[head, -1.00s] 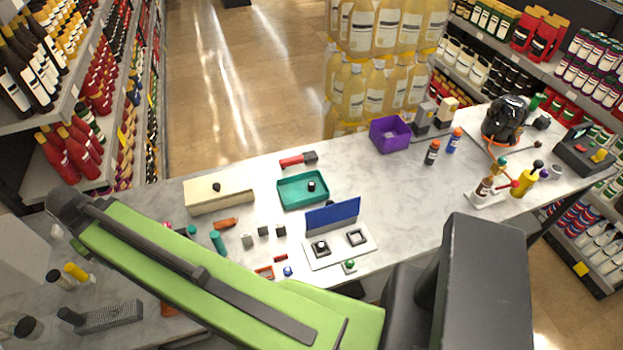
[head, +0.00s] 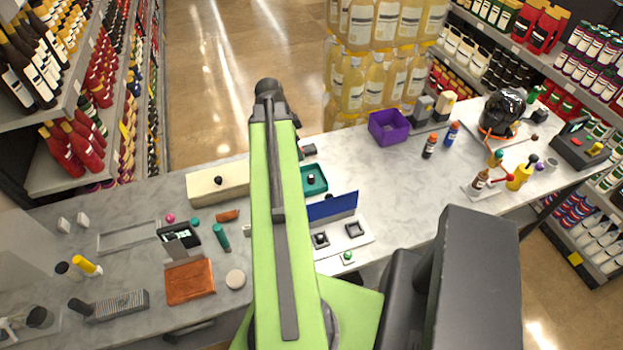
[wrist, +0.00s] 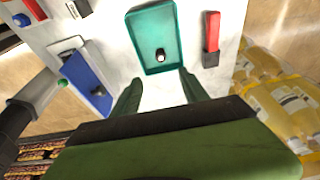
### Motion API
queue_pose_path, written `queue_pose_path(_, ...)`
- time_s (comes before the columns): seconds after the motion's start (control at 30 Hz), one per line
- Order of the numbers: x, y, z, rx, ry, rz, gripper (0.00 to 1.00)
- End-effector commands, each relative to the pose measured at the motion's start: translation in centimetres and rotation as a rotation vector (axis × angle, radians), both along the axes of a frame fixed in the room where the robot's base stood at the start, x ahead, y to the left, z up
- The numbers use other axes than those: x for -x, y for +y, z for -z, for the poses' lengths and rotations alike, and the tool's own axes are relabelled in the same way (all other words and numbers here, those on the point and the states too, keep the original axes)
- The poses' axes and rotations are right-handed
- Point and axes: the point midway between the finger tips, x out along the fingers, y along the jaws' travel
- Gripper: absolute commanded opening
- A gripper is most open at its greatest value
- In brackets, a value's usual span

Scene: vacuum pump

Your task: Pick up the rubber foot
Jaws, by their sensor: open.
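A small dark piece with a pale part (wrist: 160,55), which may be the rubber foot, stands inside the teal tray (wrist: 137,40) near its end closest to my gripper in the wrist view. In the head view the same dark piece (head: 311,180) shows in the teal tray (head: 322,189), whose left part is hidden by my arm. My gripper (wrist: 158,79) is open and empty in the wrist view. Its two green fingers are spread at the near end of the tray, with the piece beyond and between them. I cannot tell the height of the fingers above the table.
A red and black tool (wrist: 211,38) lies right of the tray in the wrist view. A white plate with a blue upright panel (head: 333,206) stands close to the tray. A cream block (head: 215,186) is left of my arm, and a purple bin (head: 388,128) at back right.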

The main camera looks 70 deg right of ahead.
Motion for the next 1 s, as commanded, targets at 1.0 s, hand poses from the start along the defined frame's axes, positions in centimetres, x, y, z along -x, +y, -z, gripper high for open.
queue_pose_path(1.0, 3.0, -2.7, 14.3, 0.000, 0.000, -0.002, 0.52)
